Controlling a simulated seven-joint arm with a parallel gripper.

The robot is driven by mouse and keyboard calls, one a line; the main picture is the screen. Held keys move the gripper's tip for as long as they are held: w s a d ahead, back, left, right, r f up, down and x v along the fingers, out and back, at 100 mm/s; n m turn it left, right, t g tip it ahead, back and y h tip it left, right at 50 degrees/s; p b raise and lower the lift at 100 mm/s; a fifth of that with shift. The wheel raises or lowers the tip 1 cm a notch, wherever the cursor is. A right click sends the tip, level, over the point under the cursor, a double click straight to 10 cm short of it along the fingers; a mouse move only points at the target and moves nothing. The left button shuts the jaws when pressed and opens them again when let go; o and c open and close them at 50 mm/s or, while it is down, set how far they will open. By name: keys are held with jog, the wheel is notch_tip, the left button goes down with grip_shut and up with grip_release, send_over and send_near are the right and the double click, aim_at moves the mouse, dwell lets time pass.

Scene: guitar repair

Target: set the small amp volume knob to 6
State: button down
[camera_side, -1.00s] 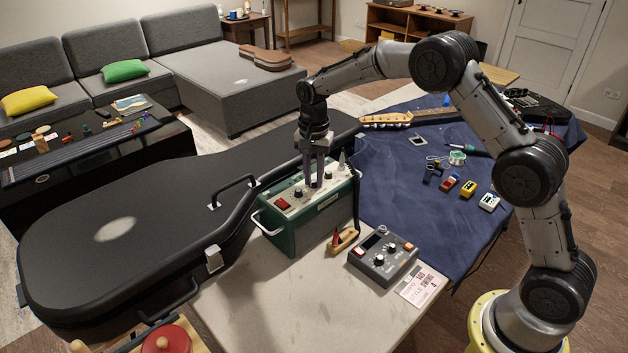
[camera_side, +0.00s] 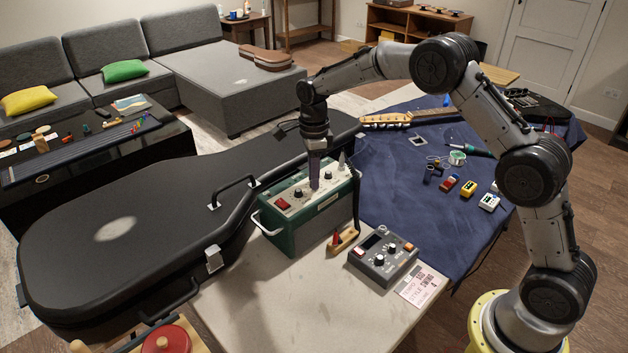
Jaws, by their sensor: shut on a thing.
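The small amp (camera_side: 328,217) is a dark green box with a pale top panel, standing upright at the back of the light table. My gripper (camera_side: 314,186) points straight down at the middle of the panel, shut on an amp knob. The fingers hide that knob, and its setting cannot be read. A black knob (camera_side: 298,193) shows just left of the fingers, and another knob (camera_side: 328,174) shows to their right. A red switch (camera_side: 282,204) is at the panel's left end. The panel's labels and numbers are too small to read.
A black guitar case (camera_side: 150,235) lies close along the amp's left. A pale pointed piece (camera_side: 342,160) stands at the amp's right end. A grey pedal box (camera_side: 383,259) and a small wooden stand (camera_side: 343,240) are in front. The blue cloth (camera_side: 400,190) holds small pedals and tools.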

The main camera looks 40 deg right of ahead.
jog(key=c, duration=1.1)
grip_release()
jog(key=shift+o, duration=0.2)
jog(key=n, duration=1.2)
